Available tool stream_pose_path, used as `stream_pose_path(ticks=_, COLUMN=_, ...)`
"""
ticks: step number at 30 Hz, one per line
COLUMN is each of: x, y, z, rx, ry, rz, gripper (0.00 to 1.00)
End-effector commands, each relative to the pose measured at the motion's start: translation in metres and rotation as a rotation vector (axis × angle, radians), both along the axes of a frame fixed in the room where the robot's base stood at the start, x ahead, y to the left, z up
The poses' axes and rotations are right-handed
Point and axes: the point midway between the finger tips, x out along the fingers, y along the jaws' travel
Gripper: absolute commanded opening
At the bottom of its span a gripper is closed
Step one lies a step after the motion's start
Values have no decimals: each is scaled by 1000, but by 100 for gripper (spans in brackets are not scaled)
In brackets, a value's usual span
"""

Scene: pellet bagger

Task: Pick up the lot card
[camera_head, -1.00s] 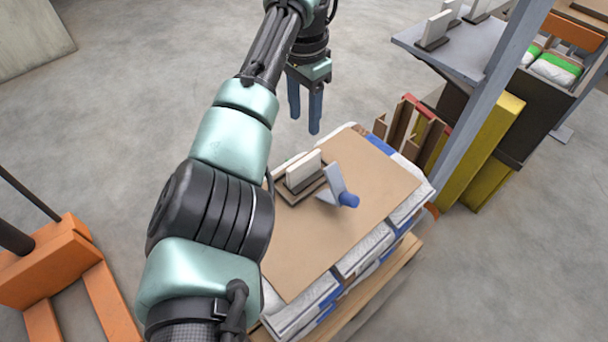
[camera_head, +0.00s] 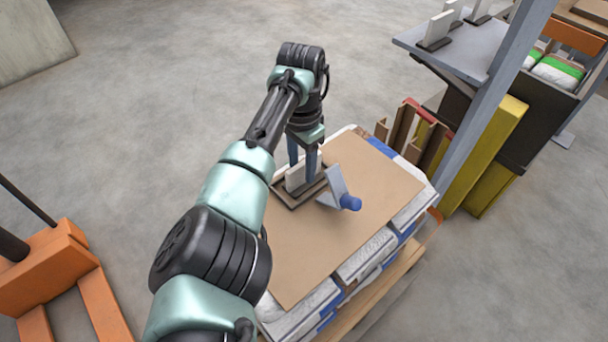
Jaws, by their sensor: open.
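A white upright card (camera_head: 296,178), which looks like the lot card, stands in a dark brown holder (camera_head: 287,200) on top of the stacked pallet. My gripper (camera_head: 302,166) is open and points down right at the card. One blue-grey finger is at the card's far side and the other is by its right end. I cannot tell whether the fingers touch the card or lie on both sides of it. Parts of the card and holder are hidden by the fingers.
Brown cardboard (camera_head: 300,255) covers the bag stack. A grey shelf (camera_head: 455,55) with similar cards is at upper right. An orange pallet truck (camera_head: 50,270) is at left.

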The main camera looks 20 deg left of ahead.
Motion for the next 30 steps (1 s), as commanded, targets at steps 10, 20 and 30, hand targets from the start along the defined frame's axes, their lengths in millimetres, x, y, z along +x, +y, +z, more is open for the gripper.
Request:
stream_pose_path(ticks=10, x=0, y=0, z=-2, rx=0, ry=-1, rz=-1, gripper=32)
stream_pose_path(ticks=20, x=0, y=0, z=-2, rx=0, ry=-1, rz=-1, gripper=0)
stream_pose_path(ticks=30, x=1, y=0, z=2, rx=1, ry=-2, rz=-1, gripper=0)
